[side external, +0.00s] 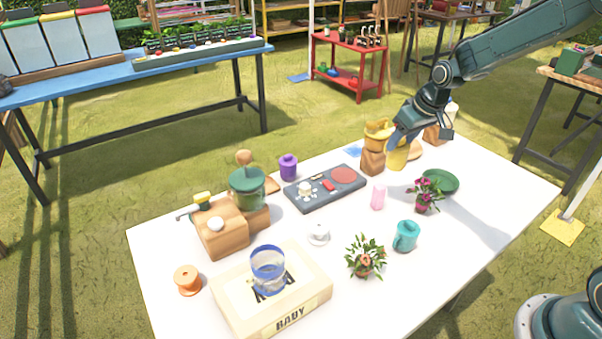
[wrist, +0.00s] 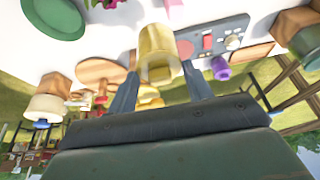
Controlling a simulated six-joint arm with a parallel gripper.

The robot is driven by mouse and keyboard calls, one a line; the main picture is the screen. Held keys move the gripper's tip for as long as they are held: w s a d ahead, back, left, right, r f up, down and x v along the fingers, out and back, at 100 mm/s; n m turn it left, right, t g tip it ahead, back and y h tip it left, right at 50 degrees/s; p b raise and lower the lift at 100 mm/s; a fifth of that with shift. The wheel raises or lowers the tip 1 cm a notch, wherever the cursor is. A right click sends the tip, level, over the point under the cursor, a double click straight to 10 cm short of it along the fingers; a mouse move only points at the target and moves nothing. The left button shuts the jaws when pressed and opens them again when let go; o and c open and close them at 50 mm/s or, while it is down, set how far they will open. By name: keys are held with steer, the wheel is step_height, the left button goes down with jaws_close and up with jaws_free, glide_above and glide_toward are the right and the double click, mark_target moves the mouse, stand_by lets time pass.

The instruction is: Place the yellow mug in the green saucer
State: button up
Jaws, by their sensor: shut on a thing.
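The yellow mug (side external: 398,156) is held above the far right part of the white table, to the left of the green saucer (side external: 444,180). My gripper (side external: 396,138) is shut on it. In the wrist view the mug (wrist: 157,47) sits between the two fingers of my gripper (wrist: 160,78). The green saucer (wrist: 52,17) shows at the upper left there, apart from the mug and empty where it is visible. In the side view a potted plant with dark pink flowers (side external: 425,191) hides part of the saucer's left side.
A pink container (side external: 378,196), a teal mug (side external: 406,236) and an orange-flowered plant (side external: 366,257) stand nearer the camera. A yellow pot on a wooden block (side external: 373,161) is left of my gripper. A grey toy stove (side external: 325,189) lies farther left. The table's right end is clear.

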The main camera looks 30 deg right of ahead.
steer(key=s+d+r, duration=0.2)
steer(key=d+r, duration=0.2)
steer(key=d, duration=0.6)
steer(key=s+d+r, duration=0.2)
steer(key=d+r, duration=0.2)
steer(key=d, duration=0.6)
step_height(320, 180, down, 16)
steer(key=shift+w+r, duration=0.2)
steer(key=shift+a+f, duration=0.1)
steer(key=shift+f, duration=2.05)
steer(key=shift+f, duration=0.1)
steer(key=o, duration=1.3)
